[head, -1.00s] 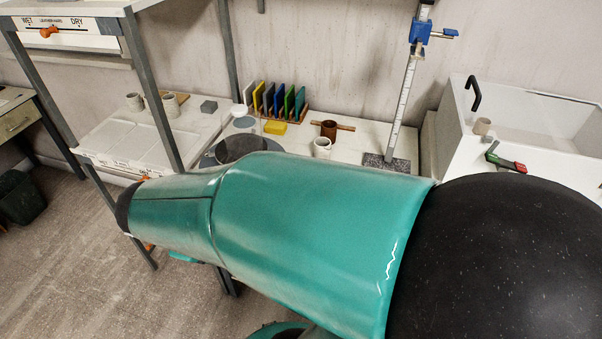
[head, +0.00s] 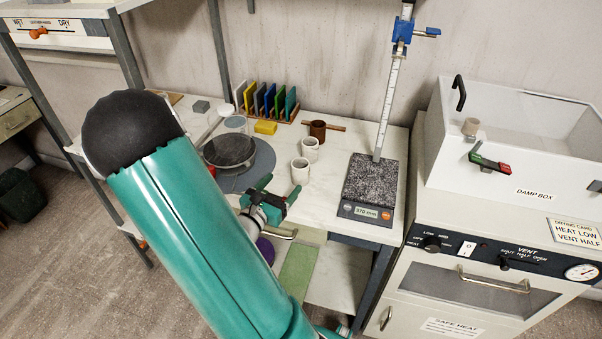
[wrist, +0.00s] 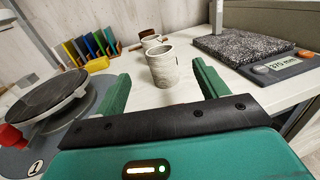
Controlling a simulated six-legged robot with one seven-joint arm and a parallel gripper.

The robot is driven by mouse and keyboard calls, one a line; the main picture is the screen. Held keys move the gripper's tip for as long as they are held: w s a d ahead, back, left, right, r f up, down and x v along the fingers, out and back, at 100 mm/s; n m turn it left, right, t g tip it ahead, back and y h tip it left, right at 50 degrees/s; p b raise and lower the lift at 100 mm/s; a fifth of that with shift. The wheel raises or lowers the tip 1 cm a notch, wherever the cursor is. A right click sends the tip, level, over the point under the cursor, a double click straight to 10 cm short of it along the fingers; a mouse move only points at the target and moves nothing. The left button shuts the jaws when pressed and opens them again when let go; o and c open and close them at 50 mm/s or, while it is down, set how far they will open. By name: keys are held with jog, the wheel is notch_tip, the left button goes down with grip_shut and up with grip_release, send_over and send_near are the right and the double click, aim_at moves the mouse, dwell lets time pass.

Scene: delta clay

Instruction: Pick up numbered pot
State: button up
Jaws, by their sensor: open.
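Two pale, ribbed cylindrical pots stand upright on the white worktop. The nearer pot (head: 300,171) is in front of the farther pot (head: 310,148). In the wrist view the nearer pot (wrist: 163,67) stands ahead of my gripper, centred between the finger directions, and partly covers the farther pot (wrist: 151,41). I cannot read a number on either pot. My gripper (head: 277,191) is open and empty, low over the worktop's front edge, just short of the nearer pot. Its two green fingers (wrist: 162,82) are spread wide, apart from the pot.
A turntable with a dark disc (head: 229,150) is close left of my gripper. A scale with a speckled top (head: 371,180) and an upright ruler (head: 389,95) stand right. Coloured tiles (head: 268,98) and a brown cup (head: 318,130) are behind. A white damp box (head: 520,150) is farther right.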

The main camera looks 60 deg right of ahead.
send_near(304, 160)
jog(key=d, duration=0.4)
jog(key=shift+s+d+r, duration=0.25)
jog(key=shift+d+r, duration=0.05)
jog(key=shift+r, duration=0.05)
jog(key=d, duration=0.5)
jog(key=shift+f, duration=0.25)
jog(key=shift+c, duration=0.2)
jog(key=c, duration=1.1)
